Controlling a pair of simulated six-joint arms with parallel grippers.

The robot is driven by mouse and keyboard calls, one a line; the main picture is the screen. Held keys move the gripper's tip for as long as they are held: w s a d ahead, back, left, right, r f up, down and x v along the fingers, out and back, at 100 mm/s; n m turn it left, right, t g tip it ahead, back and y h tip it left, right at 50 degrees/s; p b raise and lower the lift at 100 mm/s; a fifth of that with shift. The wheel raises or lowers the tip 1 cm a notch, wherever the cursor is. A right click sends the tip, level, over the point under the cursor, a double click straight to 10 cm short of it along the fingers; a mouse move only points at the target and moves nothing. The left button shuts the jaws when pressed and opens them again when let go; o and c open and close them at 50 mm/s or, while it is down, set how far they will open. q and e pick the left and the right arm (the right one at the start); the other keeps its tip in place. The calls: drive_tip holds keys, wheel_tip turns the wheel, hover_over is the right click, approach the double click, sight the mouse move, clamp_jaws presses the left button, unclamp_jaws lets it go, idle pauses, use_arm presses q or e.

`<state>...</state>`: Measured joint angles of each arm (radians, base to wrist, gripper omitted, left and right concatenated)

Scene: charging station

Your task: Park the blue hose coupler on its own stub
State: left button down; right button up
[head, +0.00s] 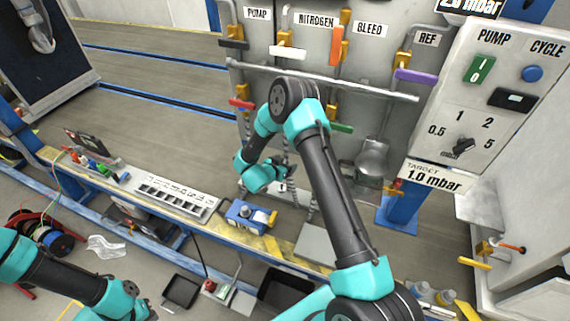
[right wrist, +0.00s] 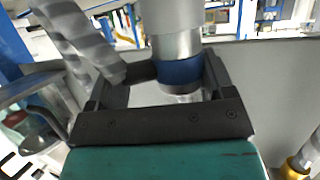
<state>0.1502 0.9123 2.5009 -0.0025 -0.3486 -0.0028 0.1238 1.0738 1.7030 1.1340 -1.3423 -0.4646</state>
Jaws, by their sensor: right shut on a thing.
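The blue hose coupler (right wrist: 180,72), a silver cylinder with a blue band, stands between the fingers of my right gripper (right wrist: 180,82) in the right wrist view. The gripper is shut on it. In the head view my right gripper (head: 282,172) is low in front of the panel, beside a ribbed hose (head: 291,190); the coupler cannot be made out there. I cannot tell which stub belongs to the blue coupler. My left arm is at the lower left, its gripper (head: 146,312) at the bottom edge, with the finger opening unclear.
A grey panel (head: 262,70) carries valves with coloured handles. A horizontal rail (head: 340,82) crosses its front. A control box (head: 490,95) stands at the right. A gold-ringed fitting (right wrist: 297,168) shows at the lower right.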

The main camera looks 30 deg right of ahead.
drive_tip(key=shift+f, duration=2.7)
drive_tip(key=shift+f, duration=2.65)
drive_tip(key=o, duration=1)
wheel_tip(320, 180, up, 12)
drive_tip(key=shift+w+f, duration=0.1)
drive_tip(key=shift+w, duration=0.05)
drive_tip(key=shift+w+a+r+n+t+y, duration=0.65)
drive_tip(key=shift+a+r+n+t, duration=0.5)
drive_tip(key=shift+r, duration=1.7)
drive_tip(key=shift+w+a+r+n+t+y, duration=0.4)
drive_tip(key=shift+a+r+n+t+y, duration=0.75)
drive_tip(key=shift+r, duration=1.75)
drive_tip(key=shift+w+a+r+n+t+y, duration=0.3)
drive_tip(key=shift+w+a+r+n+t, duration=0.3)
drive_tip(key=shift+a+r, duration=1.65)
